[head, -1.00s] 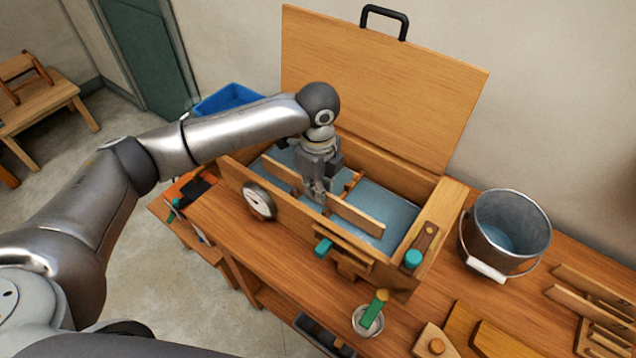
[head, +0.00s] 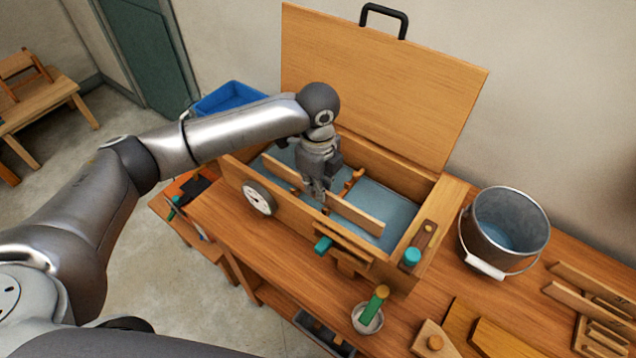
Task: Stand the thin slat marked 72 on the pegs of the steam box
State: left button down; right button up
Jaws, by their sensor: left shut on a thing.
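The open steam box (head: 290,222) stands on the workbench with its lid raised behind it. A thin wooden slat (head: 356,214) is inside the box, on edge and running lengthwise. My left gripper (head: 318,194) reaches in from above and is shut on the slat near its middle. The slat's number cannot be read from here. A wooden peg rail (head: 352,183) shows just behind the slat, partly hidden by the gripper. I cannot tell whether the slat's lower edge touches the pegs. My right gripper is out of view.
The lid (head: 385,85) rises close behind my wrist.

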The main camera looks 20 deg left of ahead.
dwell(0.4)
pick_arm(q)
jog(key=shift+f, duration=0.3)
jog(key=c, duration=1.5)
grip_release()
notch_tip(320, 180, up, 3)
jog(key=p, duration=0.4)
jog(key=shift+r, duration=0.15)
jog(key=shift+r+p, duration=0.45)
jog(key=shift+r, duration=3.4)
